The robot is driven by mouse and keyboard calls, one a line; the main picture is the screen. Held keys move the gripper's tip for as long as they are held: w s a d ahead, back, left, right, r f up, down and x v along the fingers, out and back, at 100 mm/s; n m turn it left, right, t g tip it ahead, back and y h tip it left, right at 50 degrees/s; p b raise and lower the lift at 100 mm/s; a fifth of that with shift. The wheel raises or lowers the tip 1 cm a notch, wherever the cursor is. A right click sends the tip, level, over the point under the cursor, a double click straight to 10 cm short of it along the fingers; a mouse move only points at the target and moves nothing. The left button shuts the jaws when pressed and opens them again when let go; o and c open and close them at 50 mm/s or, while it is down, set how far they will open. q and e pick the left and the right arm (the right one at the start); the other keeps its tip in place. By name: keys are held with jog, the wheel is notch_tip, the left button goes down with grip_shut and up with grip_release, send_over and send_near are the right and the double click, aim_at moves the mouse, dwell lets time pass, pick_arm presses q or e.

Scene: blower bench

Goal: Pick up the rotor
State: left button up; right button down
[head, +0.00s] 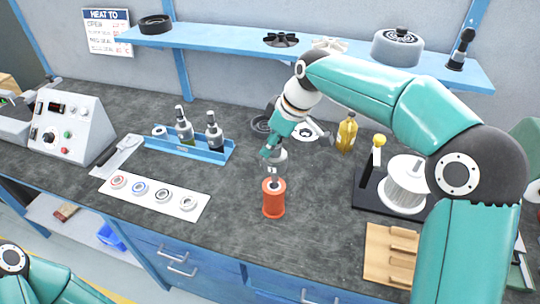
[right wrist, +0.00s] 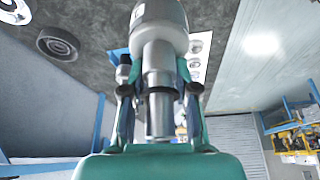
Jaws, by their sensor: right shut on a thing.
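In the head view my right gripper (head: 270,151) is above the middle of the bench, shut on a grey metal piece that I take to be the rotor (head: 280,156). Its thin lower end points down at the top of an orange spool-shaped stand (head: 274,202). I cannot tell whether that end is inside the stand or just above it. In the right wrist view, the gripper's fingers (right wrist: 159,95) close on both sides of the rotor's narrow part, and its wide pale body (right wrist: 159,27) lies beyond. My left gripper is out of view.
To the right are a black tray (head: 368,199), a yellow bottle (head: 346,133) and a wooden block (head: 390,255). A blue shelf (head: 225,37) runs above the back.

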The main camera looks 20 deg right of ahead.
notch_tip(320, 180, up, 14)
jog(key=shift+f+p, duration=0.1)
jog(key=shift+p, duration=1.05)
jog(key=shift+f, duration=0.1)
